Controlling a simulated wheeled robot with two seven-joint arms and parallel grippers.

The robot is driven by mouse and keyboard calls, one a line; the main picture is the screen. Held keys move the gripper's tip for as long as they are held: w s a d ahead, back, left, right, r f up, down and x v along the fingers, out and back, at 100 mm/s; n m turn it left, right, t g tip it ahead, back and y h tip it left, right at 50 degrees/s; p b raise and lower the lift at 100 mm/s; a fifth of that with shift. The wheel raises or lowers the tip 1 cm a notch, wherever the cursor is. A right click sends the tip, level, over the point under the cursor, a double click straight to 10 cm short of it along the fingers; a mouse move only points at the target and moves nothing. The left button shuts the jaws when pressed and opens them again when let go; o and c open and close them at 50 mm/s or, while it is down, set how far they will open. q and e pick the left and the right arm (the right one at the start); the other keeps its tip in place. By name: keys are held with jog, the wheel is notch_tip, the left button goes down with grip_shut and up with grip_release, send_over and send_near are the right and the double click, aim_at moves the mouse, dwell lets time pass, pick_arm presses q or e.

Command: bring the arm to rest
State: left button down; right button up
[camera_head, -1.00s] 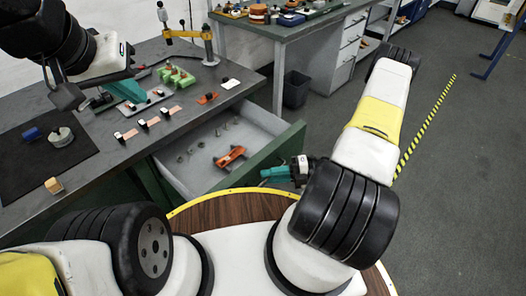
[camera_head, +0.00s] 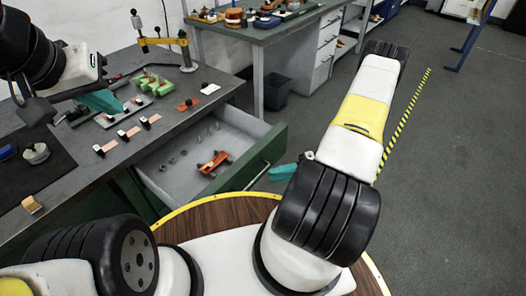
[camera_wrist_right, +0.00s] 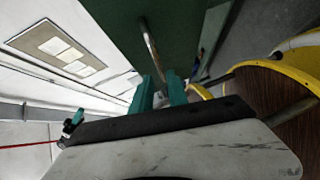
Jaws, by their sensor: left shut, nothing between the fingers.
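My right gripper (camera_head: 276,172) shows in the head view as a teal fingertip beside my right arm, just right of the drawer handle (camera_head: 257,178). The rest of it is hidden behind the arm. My left gripper (camera_head: 104,101) is shut and empty over the left workbench. The green-fronted drawer (camera_head: 271,152) is pulled out from that bench.
The drawer holds an orange part (camera_head: 213,162) and several small rings. Several small blocks, a green holder (camera_head: 152,84) and a yellow jointed stand (camera_head: 165,41) are on the workbench (camera_head: 68,152). The floor at right is clear.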

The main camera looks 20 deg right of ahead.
dwell(0.3)
jog(key=w+a+r+n+g+h, duration=0.15)
jog(key=r+n+h, duration=0.25)
jog(key=r+n, duration=0.65)
jog(key=a+r+n+g+h, duration=0.2)
jog(key=r+n+g+h, duration=0.15)
jog(key=r+n, duration=0.75)
jog(key=s+a+r+n+t+h, duration=0.1)
jog(key=s+r+n+t+h, duration=0.2)
jog(key=r+n, duration=0.6)
jog(key=s+a+r+n+t+h, duration=0.2)
jog(key=s+r+n+t, duration=0.3)
jog(key=r+n, duration=0.4)
jog(key=shift+s+r+n+t+h, duration=0.35)
jog(key=shift+r+t+h, duration=0.2)
jog(key=shift+h, duration=0.2)
